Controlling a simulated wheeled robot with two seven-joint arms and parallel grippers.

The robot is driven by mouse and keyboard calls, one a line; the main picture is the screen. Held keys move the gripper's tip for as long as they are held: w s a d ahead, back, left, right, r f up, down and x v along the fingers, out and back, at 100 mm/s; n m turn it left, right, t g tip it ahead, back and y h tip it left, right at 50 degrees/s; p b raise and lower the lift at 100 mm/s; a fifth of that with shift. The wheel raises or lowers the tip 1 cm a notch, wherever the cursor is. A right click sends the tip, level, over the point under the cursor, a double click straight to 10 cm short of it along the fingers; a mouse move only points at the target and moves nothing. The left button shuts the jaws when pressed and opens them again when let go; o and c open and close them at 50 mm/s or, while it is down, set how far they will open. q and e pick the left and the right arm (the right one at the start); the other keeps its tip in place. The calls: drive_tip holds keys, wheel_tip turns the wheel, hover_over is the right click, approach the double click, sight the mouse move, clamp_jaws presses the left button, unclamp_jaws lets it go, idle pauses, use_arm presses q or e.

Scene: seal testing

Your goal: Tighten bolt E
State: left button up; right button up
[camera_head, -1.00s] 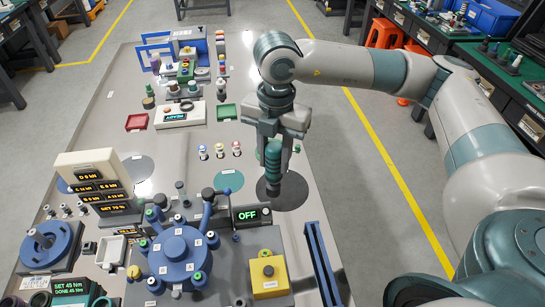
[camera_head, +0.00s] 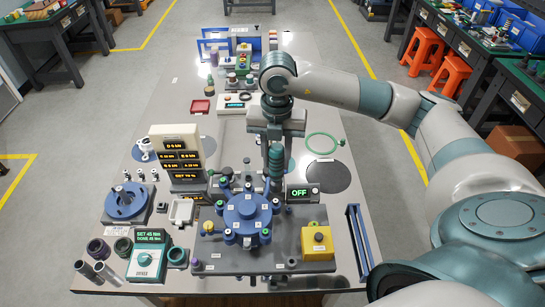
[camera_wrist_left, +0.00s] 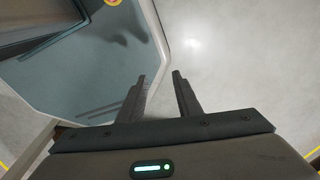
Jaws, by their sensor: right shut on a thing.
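My right gripper (camera_head: 276,138) is shut on a teal-green tool (camera_head: 276,160), held upright over the right rear edge of the blue round flange (camera_head: 247,210). The tool hides what lies directly behind and below its tip; I cannot tell whether it touches a bolt. Several bolts, some with green tops, ring the flange, and small white labels sit on it; I cannot read which is E. A teal torque box (camera_head: 147,258) shows SET 45 Nm and DONE 45 Nm. My left gripper (camera_wrist_left: 160,85) is open and empty above the floor in the left wrist view.
A black box (camera_head: 302,192) reading OFF and a yellow box (camera_head: 317,242) are right of the flange. A stack of force readouts (camera_head: 180,160) stands behind it at left. A blue rail frame (camera_head: 358,243) lies at the right table edge. A dark disc (camera_head: 328,177) is bare.

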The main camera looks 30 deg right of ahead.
sight(276, 176)
drive_tip(key=shift+a+f, duration=0.1)
drive_tip(key=shift+f, duration=0.2)
drive_tip(key=shift+f+b, duration=0.55)
drive_tip(key=shift+f, duration=0.05)
drive_tip(key=shift+f+b, duration=0.45)
drive_tip(key=shift+f, duration=0.5)
use_arm(q)
drive_tip(key=shift+s+a+f+b, duration=0.15)
drive_tip(key=shift+a+f, duration=0.05)
drive_tip(key=shift+f, duration=0.45)
drive_tip(key=shift+s+a+f+b, duration=0.15)
drive_tip(key=shift+f, duration=0.45)
use_arm(e)
drive_tip(key=shift+f, duration=0.6)
